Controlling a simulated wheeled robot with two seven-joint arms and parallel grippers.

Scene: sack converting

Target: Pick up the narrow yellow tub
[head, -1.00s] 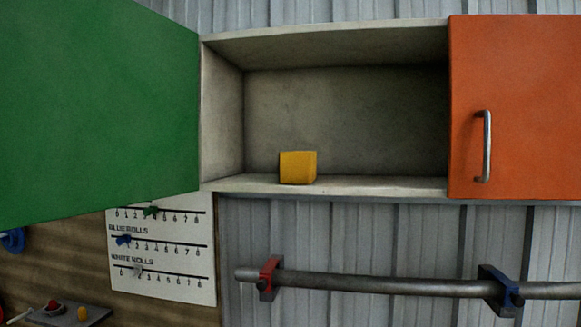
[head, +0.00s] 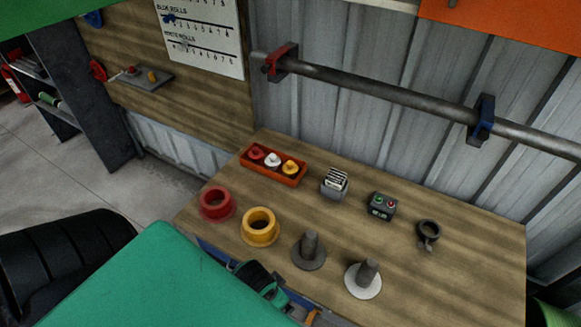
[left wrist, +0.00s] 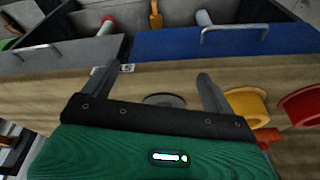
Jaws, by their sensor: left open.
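A yellow tub (head: 259,227), round and hollow with a wide flange, stands on the wooden workbench (head: 440,285), close to its front-left edge. It also shows at the right of the left wrist view (left wrist: 246,106). A similar red tub (head: 216,204) stands left of it, and shows at the right edge of the wrist view (left wrist: 303,106). My left gripper (head: 262,282) is near the bench's front edge, on the near side of the yellow tub and apart from it. In the left wrist view its two fingers (left wrist: 160,85) are spread with nothing held. My right gripper is out of view.
Two upright spindles, dark (head: 308,250) and pale-based (head: 364,279), stand right of the yellow tub. Behind are an orange tray (head: 273,174) of small knobs, a grey holder (head: 335,184), and a button box (head: 382,205). A blue drawer front (left wrist: 220,42) is below the bench edge.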

